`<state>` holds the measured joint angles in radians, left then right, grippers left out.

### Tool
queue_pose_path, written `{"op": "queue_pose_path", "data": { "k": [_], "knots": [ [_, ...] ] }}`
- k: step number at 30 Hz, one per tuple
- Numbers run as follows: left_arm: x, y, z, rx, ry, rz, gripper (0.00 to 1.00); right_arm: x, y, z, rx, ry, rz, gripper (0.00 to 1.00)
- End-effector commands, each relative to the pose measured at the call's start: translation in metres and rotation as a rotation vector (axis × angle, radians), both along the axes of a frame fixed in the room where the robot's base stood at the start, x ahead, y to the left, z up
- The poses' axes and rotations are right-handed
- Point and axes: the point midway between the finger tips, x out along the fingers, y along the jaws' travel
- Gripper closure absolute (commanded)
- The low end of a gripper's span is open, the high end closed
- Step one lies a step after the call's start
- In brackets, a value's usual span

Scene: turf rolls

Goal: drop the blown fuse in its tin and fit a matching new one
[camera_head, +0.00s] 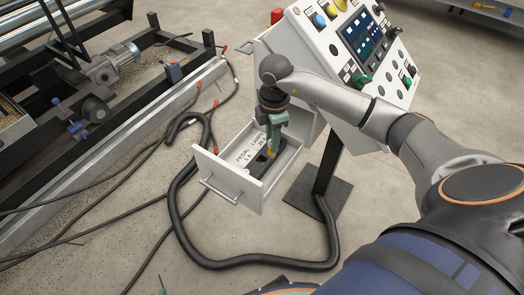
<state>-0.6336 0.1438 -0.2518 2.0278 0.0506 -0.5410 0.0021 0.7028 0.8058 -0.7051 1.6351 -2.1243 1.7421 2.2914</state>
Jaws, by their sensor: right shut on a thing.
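My right gripper (273,142) points down into an open grey drawer (232,184) under the control panel. It is shut on a small yellowish thing (271,153) at its fingertips. I cannot tell whether this is a fuse, or a blown or new one. A white label (247,150) in the drawer has black lettering that seems to read "PEDAL LAMP" and "5 A". A dark area (258,167) lies beside the label, partly hidden by the gripper. I cannot make out a tin. My left gripper is not in view.
The sloped control panel (345,50) with buttons and a screen stands above the drawer on a dark post and base plate (318,190). A thick black hose (178,225) loops on the floor around the drawer. Machine frames (110,110) stand at left.

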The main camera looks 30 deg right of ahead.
Motion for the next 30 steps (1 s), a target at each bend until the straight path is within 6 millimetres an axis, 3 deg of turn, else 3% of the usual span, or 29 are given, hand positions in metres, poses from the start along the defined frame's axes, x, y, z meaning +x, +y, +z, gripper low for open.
{"op": "queue_pose_path", "data": {
  "k": [1,6,13,18,30],
  "knots": [
    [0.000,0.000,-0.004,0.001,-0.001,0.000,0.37,0.007,0.004,-0.012,0.002,0.002,0.000,1.00],
    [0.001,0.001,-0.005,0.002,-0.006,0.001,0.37,0.022,0.009,-0.030,0.002,-0.001,0.000,1.00],
    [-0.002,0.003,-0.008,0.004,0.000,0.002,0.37,0.031,0.013,-0.041,0.000,0.000,0.001,1.00],
    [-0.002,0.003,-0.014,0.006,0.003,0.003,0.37,0.030,0.013,-0.067,0.000,0.001,0.001,1.00],
    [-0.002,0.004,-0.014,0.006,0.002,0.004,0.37,0.030,0.012,-0.074,0.000,-0.001,0.001,1.00]
  ]
}}
